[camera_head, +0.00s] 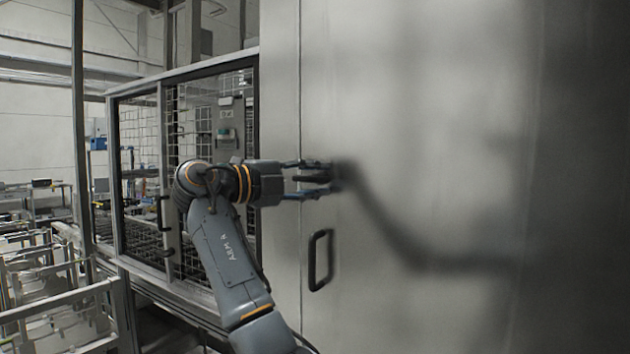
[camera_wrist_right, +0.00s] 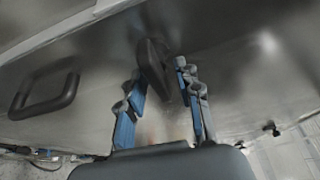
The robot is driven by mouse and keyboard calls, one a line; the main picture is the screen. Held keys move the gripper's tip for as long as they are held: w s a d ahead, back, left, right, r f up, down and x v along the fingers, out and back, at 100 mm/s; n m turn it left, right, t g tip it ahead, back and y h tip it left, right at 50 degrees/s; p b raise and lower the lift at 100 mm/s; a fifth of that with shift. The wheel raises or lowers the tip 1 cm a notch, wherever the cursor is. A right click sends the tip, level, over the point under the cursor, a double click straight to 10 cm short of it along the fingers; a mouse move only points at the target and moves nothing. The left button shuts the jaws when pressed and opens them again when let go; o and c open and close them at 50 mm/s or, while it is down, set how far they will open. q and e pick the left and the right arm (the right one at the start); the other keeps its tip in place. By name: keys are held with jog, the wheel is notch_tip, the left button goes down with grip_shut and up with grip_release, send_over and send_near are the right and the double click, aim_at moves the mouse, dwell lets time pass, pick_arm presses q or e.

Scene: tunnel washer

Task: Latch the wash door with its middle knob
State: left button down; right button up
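The wash door (camera_head: 430,120) is a large grey metal panel that fills the right of the head view and looks closed. Its dark middle knob (camera_wrist_right: 153,62) is an elongated lever shape on the door in the right wrist view. My right gripper (camera_head: 322,176) points at the door, with its fingers at the knob's height. It also shows in the wrist view (camera_wrist_right: 160,90), open, with one blue-padded finger on each side of the knob and gaps visible. In the head view the fingers largely hide the knob. My left gripper is not in view.
A black bar handle (camera_head: 320,260) is on the door below my right gripper; it also shows left in the wrist view (camera_wrist_right: 45,95). A framed mesh enclosure (camera_head: 185,150) stands left of the door. Metal racks (camera_head: 60,295) stand at lower left.

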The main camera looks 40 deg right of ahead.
jog(key=a, duration=1.2)
